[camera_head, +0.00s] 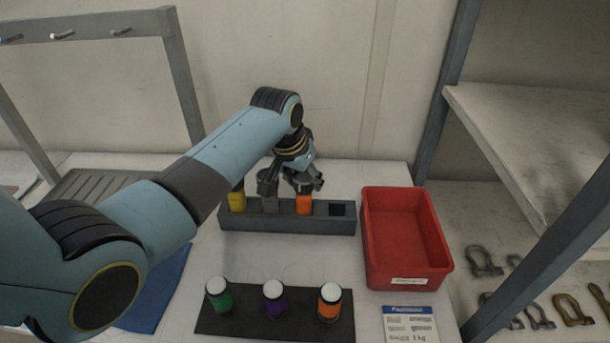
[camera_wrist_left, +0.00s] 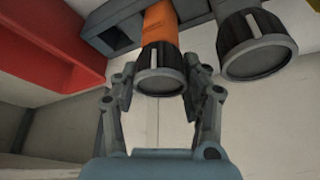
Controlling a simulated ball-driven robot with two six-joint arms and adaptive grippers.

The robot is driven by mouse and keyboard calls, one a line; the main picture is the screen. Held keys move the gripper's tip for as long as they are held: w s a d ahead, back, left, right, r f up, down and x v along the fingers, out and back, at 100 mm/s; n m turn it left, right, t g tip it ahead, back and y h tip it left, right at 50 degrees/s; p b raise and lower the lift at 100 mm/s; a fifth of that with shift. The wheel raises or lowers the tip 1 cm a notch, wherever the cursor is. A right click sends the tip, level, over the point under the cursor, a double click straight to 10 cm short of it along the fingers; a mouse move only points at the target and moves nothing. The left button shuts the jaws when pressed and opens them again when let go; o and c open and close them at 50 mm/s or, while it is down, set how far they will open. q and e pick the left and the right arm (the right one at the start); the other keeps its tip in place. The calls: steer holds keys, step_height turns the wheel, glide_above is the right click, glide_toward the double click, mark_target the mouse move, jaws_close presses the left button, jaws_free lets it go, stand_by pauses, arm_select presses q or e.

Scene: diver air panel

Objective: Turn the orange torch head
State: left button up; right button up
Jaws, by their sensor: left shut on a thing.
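The orange torch (camera_head: 304,204) stands in a dark grey rack (camera_head: 286,225), and its upper part is hidden by my gripper in the head view. In the left wrist view the orange torch's body (camera_wrist_left: 160,27) joins a black ribbed head (camera_wrist_left: 161,68) with a grey face and a white mark on its side. My left gripper (camera_wrist_left: 162,78) has one finger on each side of this head and is shut on it. It also shows above the rack in the head view (camera_head: 304,184). My right gripper is not in view.
A grey torch (camera_head: 270,204) is close on the left, with a yellow torch (camera_head: 237,200) beyond. The rack's right slot (camera_head: 339,210) looks empty. A red bin (camera_head: 438,262) stands right. White-topped green (camera_head: 220,298), purple (camera_head: 275,303) and orange (camera_head: 329,307) items stand on a dark mat (camera_head: 245,323) in front.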

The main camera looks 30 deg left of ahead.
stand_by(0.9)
arm_select(q)
steer(key=o, duration=1.2)
steer(key=shift+c, duration=0.2)
steer(key=v, duration=1.2)
